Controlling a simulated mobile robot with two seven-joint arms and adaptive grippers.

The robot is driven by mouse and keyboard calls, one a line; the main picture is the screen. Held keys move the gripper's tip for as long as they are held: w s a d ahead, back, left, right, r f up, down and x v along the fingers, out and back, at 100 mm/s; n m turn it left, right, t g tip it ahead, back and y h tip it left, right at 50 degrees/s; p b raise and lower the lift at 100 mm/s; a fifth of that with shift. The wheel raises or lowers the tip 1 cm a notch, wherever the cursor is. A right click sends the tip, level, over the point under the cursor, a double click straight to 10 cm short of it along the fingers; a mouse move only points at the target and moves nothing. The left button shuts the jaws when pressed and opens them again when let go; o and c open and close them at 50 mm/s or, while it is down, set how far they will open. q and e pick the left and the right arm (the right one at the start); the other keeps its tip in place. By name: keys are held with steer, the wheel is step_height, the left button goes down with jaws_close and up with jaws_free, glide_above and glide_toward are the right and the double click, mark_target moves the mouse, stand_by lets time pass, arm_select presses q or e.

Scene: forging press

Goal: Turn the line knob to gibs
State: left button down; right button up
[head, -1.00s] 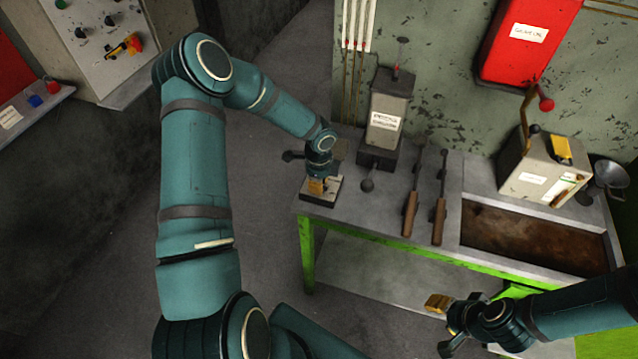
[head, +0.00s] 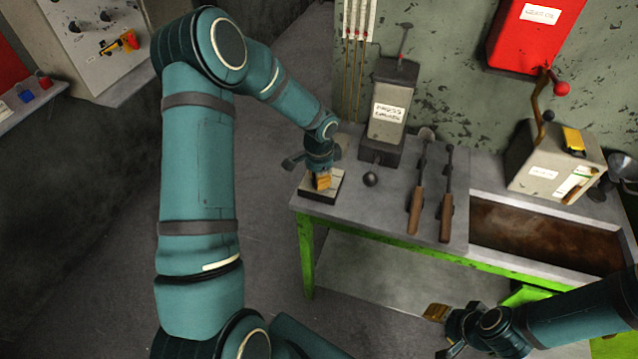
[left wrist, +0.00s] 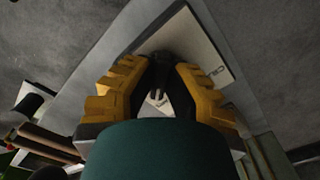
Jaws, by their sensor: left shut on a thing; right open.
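The line knob sits on a small pale plate with a dark base (head: 325,194) at the left front corner of the bench. My left gripper (head: 322,180) is down over this plate and hides the knob in the head view. In the left wrist view, its yellow-padded fingers (left wrist: 158,88) are closed around the dark knob (left wrist: 160,68), above the pale plate (left wrist: 187,35). The knob's pointer is hard to make out. My right gripper (head: 442,332) is open and empty in front of the bench.
A brown trough (head: 545,235) is at the right. A red box (head: 535,35) hangs on the wall.

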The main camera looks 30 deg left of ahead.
arm_select(q)
steer(key=n+b, duration=0.1)
steer(key=n, duration=0.1)
steer(key=shift+f+n+b, duration=0.2)
steer(key=shift+n+b, duration=0.1)
steer(key=shift+n, duration=0.1)
steer(key=shift+n+b, duration=0.45)
steer(key=shift+n, duration=0.45)
steer(key=shift+n+b, duration=0.45)
steer(key=shift+n, duration=0.75)
steer(key=shift+r+n+b, duration=0.1)
steer(key=shift+n+b, duration=0.25)
steer(key=shift+n, duration=1.05)
steer(key=c, duration=1)
jaws_free()
steer(key=shift+r, duration=0.1)
